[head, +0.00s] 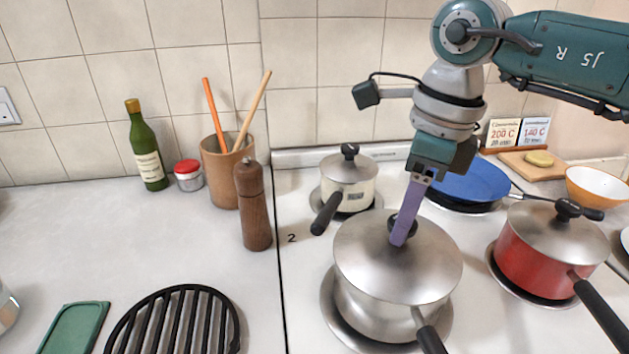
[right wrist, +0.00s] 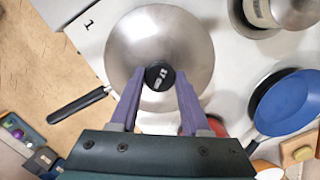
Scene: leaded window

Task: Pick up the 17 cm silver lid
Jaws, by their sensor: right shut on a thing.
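A wide silver lid (head: 375,262) with a dark knob covers the silver saucepan (head: 360,310) on the front left burner. My right gripper (head: 402,238) reaches down from above and is shut on that lid's knob. In the right wrist view its two purple fingers (right wrist: 160,76) flank the black knob (right wrist: 158,75) at the middle of the silver lid (right wrist: 175,35). I cannot tell whether the lid touches the saucepan rim or is slightly raised. My left gripper is not in view.
A cream pot (head: 352,193) with a silver lid stands behind. A red pot (head: 530,262) with a silver lid and a blue pan (head: 465,182) are to the right. A pepper mill (head: 253,205) stands left. A black grate (head: 175,325) lies at the front left.

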